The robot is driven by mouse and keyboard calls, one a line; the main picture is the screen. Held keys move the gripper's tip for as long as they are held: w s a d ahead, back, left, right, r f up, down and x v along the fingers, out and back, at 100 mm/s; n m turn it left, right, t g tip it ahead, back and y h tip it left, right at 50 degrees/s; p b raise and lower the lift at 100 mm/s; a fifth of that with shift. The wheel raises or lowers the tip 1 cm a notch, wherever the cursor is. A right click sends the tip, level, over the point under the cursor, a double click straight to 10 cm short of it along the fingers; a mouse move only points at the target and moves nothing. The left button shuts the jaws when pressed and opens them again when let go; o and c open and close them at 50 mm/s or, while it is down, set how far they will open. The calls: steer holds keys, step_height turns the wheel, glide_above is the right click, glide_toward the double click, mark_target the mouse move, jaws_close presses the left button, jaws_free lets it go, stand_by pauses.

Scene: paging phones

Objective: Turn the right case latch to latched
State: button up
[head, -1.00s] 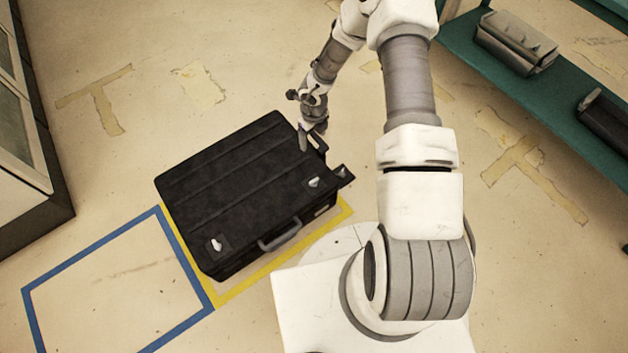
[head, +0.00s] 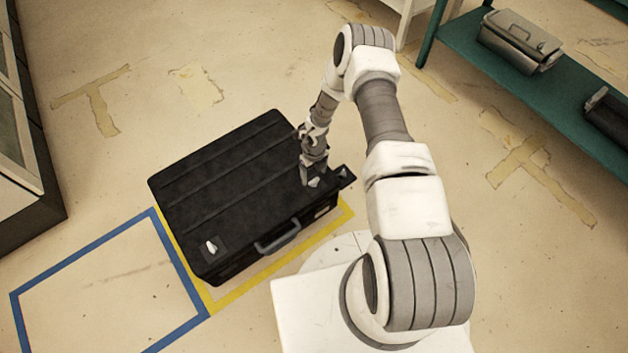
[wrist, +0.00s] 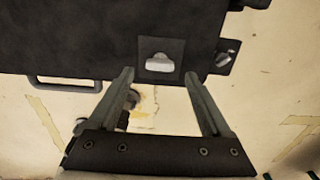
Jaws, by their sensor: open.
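The black case (head: 225,185) lies flat on the floor. Its right latch (head: 314,182) is a small light knob on a dark square plate near the case's right front corner. In the wrist view the right latch (wrist: 158,63) shows as a pale knob, its long side running across the picture. My gripper (head: 306,180) is over the case beside this latch. In the wrist view my gripper (wrist: 158,80) is open, its two fingers on either side of the latch plate, with nothing held. I cannot tell whether the fingers touch the case. The left latch (head: 212,247) is at the left front corner.
The case handle (head: 278,237) is on the front side. A dark tab (head: 343,176) sticks out at the right corner. Yellow tape (head: 240,298) borders the case, and a blue taped square (head: 155,212) lies left. A green shelf (head: 455,50) holding boxes stands right.

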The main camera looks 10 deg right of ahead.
mark_target(314, 181)
steer(key=shift+f+b, duration=0.4)
steer(key=shift+f, duration=1.3)
jaws_close()
